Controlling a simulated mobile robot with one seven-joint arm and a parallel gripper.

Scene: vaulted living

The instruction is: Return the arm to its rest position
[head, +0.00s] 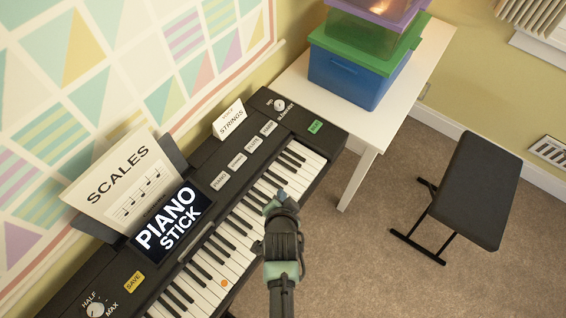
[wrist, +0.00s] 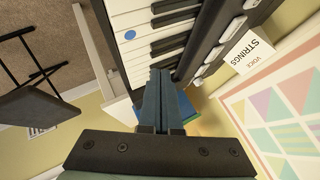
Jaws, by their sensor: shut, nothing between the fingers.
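My gripper (head: 273,204) is over the right part of the black keyboard's white keys in the head view, pointing away from my body. Its fingers are together with nothing between them; the wrist view also shows the shut fingers (wrist: 160,76). The keyboard (head: 318,147) stands along the wall, and its keys and dark edge show past the fingers in the wrist view (wrist: 205,40). I cannot tell whether the fingertips touch the keys or hover above them. My arm reaches in from the bottom of the head view.
A white table (head: 352,150) with stacked coloured bins (head: 345,80) stands beyond the keyboard. A black bench (head: 478,190) stands at the right. A sheet marked SCALES (head: 122,187) and a screen (head: 172,221) are on the keyboard. Carpet (head: 400,270) is clear between keyboard and bench.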

